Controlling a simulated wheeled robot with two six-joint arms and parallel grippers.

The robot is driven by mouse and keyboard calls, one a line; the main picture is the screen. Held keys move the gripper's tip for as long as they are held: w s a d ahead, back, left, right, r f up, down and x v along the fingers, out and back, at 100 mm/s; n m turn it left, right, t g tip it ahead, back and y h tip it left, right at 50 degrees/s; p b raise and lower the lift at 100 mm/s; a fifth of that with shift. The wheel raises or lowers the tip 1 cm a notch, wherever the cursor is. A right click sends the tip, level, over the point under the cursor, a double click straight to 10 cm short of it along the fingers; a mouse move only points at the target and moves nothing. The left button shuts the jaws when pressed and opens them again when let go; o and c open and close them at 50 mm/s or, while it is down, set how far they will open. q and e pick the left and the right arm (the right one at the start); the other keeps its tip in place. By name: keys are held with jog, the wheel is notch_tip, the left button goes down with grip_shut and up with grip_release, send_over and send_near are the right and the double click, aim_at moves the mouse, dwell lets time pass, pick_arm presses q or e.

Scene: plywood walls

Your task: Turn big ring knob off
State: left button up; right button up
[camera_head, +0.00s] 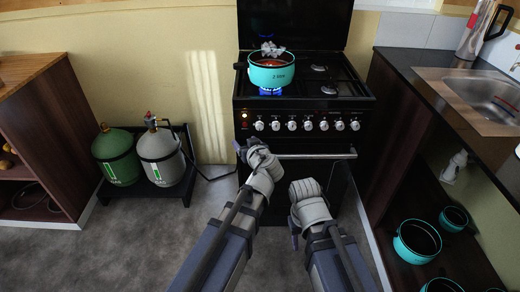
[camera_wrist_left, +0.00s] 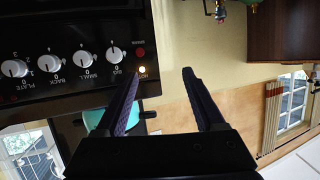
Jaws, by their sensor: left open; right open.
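The big ring knob (camera_head: 259,126) is the leftmost of the white knobs on the black stove front. In the left wrist view, which is upside down, it is the knob labelled BIG (camera_wrist_left: 115,55); its exact setting is hard to read. A blue flame (camera_head: 270,91) burns under a teal pot (camera_head: 272,72) on the front left ring. My left gripper (camera_head: 247,148) is just below and left of the knob; its fingers (camera_wrist_left: 161,72) are open and empty, beside the knob and apart from it. My right gripper (camera_head: 304,186) is open, below the oven handle; its fingertips are mostly hidden.
More knobs (camera_head: 308,125) run right along the panel, above the oven handle (camera_head: 318,154). An orange light (camera_wrist_left: 142,69) glows beside the big ring knob. Gas bottles (camera_head: 158,153) stand left, and a sink counter (camera_head: 440,80) right. The floor left of my arms is clear.

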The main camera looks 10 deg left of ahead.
aim_at(260, 128)
pick_arm(q)
jog(key=w+d+f+t+h+b, duration=0.3)
jog(key=w+d+f+t+b, duration=0.1)
jog(key=b, duration=0.6)
jog(key=w+f+t, duration=0.1)
jog(key=w, duration=0.1)
jog(key=shift+w+d+m, duration=0.15)
jog(key=shift+w+m, duration=0.2)
jog(key=shift+m, duration=0.05)
jog(key=shift+w+f, duration=0.1)
jog(key=x, duration=0.7)
jog(key=shift+w, duration=0.25)
jog(key=shift+c, duration=0.3)
grip_shut()
